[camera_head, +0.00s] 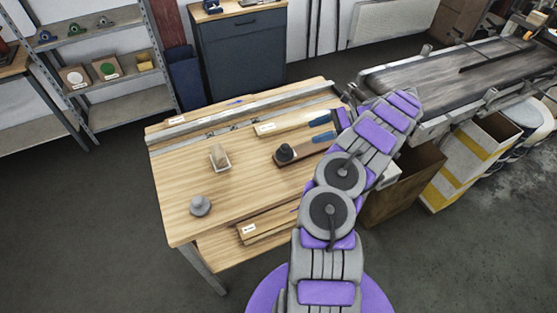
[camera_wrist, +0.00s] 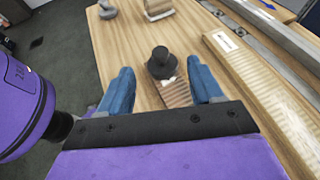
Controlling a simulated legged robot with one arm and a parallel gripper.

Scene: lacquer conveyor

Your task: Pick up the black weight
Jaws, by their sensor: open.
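The black weight (camera_head: 285,152), a knob-topped piece, stands upright on the left end of a brown wooden board (camera_head: 312,149) on the wooden table. In the wrist view the black weight (camera_wrist: 161,65) shows beyond and between the two blue fingers. My gripper (camera_head: 321,129) is open and empty, to the right of the weight in the head view. In the wrist view my gripper (camera_wrist: 161,72) has its fingers spread to either side of the weight's line, with no visible contact.
A grey weight (camera_head: 200,206) stands near the table's front left. A pale labelled board (camera_head: 280,126) lies behind the brown board, and a metal rail (camera_head: 240,118) runs along the back. The table's left part (camera_head: 180,185) is mostly clear.

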